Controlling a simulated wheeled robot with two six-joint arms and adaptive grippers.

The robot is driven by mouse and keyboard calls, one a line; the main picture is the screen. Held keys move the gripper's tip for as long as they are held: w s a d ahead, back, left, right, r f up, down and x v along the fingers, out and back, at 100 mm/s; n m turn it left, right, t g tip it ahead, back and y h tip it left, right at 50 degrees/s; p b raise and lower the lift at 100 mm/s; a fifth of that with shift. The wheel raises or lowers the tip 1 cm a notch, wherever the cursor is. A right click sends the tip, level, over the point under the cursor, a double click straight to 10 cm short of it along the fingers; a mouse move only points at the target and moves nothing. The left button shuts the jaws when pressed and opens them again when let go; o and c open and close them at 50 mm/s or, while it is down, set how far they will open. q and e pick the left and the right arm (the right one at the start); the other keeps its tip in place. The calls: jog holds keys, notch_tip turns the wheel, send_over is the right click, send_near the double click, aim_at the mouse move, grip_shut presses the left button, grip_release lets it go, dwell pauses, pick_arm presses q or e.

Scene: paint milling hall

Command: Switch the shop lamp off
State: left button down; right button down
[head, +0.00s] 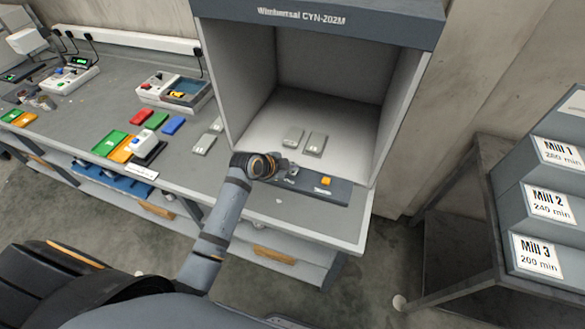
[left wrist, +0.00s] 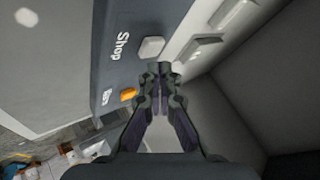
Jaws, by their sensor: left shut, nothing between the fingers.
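The light booth (head: 318,14) stands on the bench, with a dark control panel (head: 338,193) along its front edge. In the left wrist view the panel (left wrist: 122,18) carries a grey button (left wrist: 151,47) beside the word "Shop". An orange button (left wrist: 128,94) sits further along, beside a label too small to read; it also shows in the head view (head: 326,181). My left gripper (head: 288,168) is shut and empty at the panel's left part. In the left wrist view its fingertips (left wrist: 160,76) appear close to the grey button; contact cannot be told. My right gripper is not in view.
Two grey panels (head: 315,144) lie on the booth floor, close behind the left gripper. Coloured panels (head: 111,143) and devices (head: 173,90) occupy the bench at left. A rack with mill-labelled boxes (head: 548,203) stands at right.

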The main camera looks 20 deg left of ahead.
aim_at(292, 177)
pick_arm(q)
notch_tip(292, 177, up, 6)
jog(key=p, duration=0.5)
jog(key=shift+p, duration=0.3)
